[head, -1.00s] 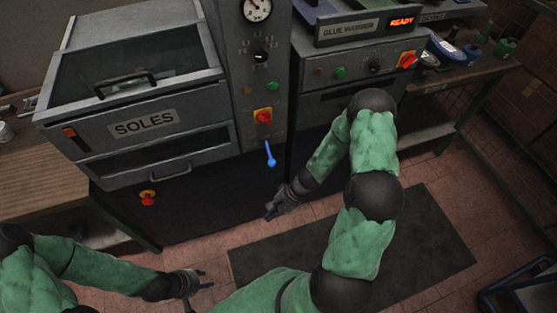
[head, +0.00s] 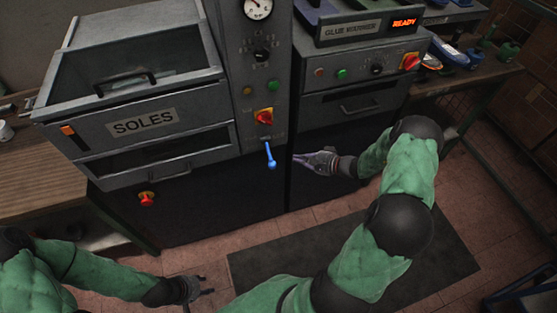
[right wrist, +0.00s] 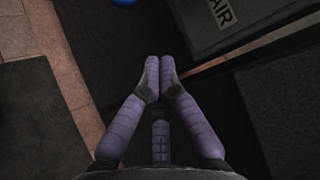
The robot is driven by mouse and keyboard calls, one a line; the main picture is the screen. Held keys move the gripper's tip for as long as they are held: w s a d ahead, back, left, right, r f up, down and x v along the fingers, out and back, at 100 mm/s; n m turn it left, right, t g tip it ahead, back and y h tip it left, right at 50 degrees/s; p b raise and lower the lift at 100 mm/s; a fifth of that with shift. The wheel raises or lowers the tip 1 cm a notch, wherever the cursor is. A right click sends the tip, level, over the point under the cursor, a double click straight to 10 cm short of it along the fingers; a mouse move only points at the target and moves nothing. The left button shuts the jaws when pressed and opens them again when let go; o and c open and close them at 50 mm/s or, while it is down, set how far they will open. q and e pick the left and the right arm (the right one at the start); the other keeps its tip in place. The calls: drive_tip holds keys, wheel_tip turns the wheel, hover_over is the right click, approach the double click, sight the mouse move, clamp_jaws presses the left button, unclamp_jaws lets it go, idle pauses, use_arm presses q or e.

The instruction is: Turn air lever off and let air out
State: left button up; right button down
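The blue air lever (head: 269,155) hangs down from the grey control column, just below a red and yellow switch (head: 264,116). Its round blue end also shows at the top edge of the right wrist view (right wrist: 123,2). My right gripper (head: 298,159) is a little to the right of the lever, apart from it. In the right wrist view its purple fingers (right wrist: 159,62) are together with nothing between them. My left gripper (head: 209,285) is low over the floor, far from the lever, with its fingers apart and empty.
A pressure gauge (head: 258,8) sits atop the column. The SOLES oven (head: 190,120) is on the left, with a red knob (head: 147,199) below. The glue warmer (head: 350,30) stands on the right. An AIR label (right wrist: 222,12) shows in the right wrist view. A dark mat (head: 440,250) covers the floor.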

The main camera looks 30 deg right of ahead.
sight(269, 155)
drive_tip(key=shift+w+a, duration=0.1)
drive_tip(key=b+x, duration=0.3)
drive_tip(key=x, duration=0.7)
drive_tip(key=shift+s+a+r, duration=0.25)
drive_tip(key=shift+s+r, duration=0.05)
drive_tip(key=shift+s, duration=0.25)
drive_tip(key=shift+s+a+r, duration=0.3)
drive_tip(key=shift+s+r, duration=0.05)
drive_tip(key=shift+s, duration=0.25)
drive_tip(key=shift+s+a+r, duration=0.25)
drive_tip(key=shift+s+r, duration=0.05)
drive_tip(key=shift+s, duration=0.25)
